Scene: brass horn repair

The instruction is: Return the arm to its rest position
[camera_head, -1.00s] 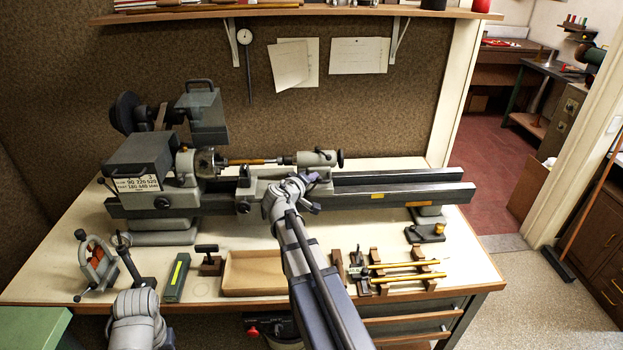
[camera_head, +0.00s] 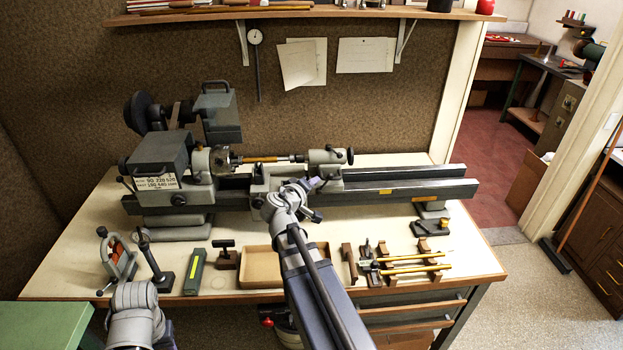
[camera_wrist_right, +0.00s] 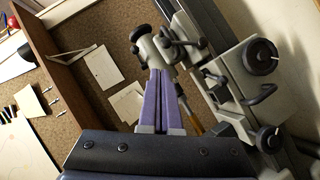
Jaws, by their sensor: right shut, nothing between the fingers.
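My right arm (camera_head: 300,260) reaches from the bottom middle over the front of the bench to the lathe (camera_head: 168,165). My right gripper (camera_head: 315,184) is small and partly hidden by its wrist, in front of the lathe carriage and tailstock. In the right wrist view its purple fingers (camera_wrist_right: 160,74) are together and empty, with lathe parts seen behind their tips; whether they touch cannot be told. A brass-coloured rod (camera_head: 262,159) is held between the lathe chuck and the tailstock (camera_head: 325,158). My left arm (camera_head: 135,312) shows at the lower left; its gripper is not in view.
Along the bench front are a clamp-like fixture (camera_head: 118,257), a green-grey block (camera_head: 195,272), a shallow wooden tray (camera_head: 262,280) and wooden holders with brass rods (camera_head: 415,267). A shelf (camera_head: 300,13) hangs above. Bare benchtop (camera_head: 470,240) lies at the right.

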